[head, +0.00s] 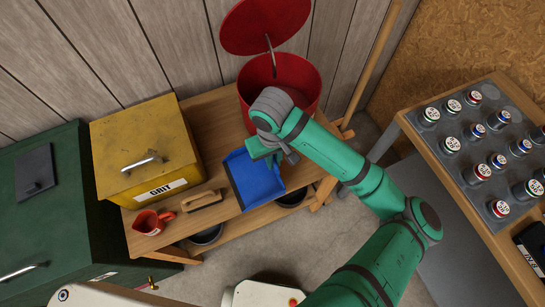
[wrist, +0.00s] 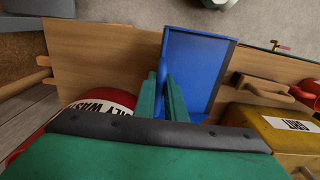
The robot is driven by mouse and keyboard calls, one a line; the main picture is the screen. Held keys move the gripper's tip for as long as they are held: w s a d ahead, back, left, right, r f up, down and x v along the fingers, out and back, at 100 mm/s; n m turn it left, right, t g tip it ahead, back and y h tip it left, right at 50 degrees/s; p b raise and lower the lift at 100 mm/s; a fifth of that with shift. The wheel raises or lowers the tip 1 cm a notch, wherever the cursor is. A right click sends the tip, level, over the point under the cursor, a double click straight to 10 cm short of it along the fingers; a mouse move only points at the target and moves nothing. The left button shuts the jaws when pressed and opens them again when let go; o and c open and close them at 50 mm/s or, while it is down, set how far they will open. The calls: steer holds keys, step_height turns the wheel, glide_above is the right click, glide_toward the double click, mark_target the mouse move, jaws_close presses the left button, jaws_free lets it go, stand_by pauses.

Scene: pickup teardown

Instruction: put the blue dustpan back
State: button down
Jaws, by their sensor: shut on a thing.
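The blue dustpan (head: 256,178) is at the front of the wooden bench, beside a wooden-backed brush. My gripper (head: 269,146) is over its back end in the head view, and my wrist hides part of the contact. In the wrist view the dustpan (wrist: 198,70) spans the bench's front edge, with its tray end past that edge. The green fingers of my gripper (wrist: 166,98) are shut on the dustpan near its handle. I cannot tell whether the dustpan rests on the bench or is just above it.
The wooden bench (head: 183,122) holds a yellow grit box (head: 140,140), a brush (head: 202,200), a red measuring cup (head: 150,222) and an open red bin (head: 308,80). A green chest (head: 45,205) stands left. A table with several jars (head: 452,145) stands right.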

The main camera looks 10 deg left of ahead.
steer(key=shift+w+f, duration=0.2)
steer(key=shift+f, duration=0.2)
steer(key=f, duration=0.3)
steer(key=shift+w, duration=0.35)
steer(key=shift+s+a+f, duration=0.1)
steer(key=shift+a+f, duration=0.05)
steer(key=shift+f, duration=0.05)
steer(key=c, duration=1.8)
jaws_free()
steer(key=shift+s, duration=0.1)
steer(key=shift+r, duration=0.1)
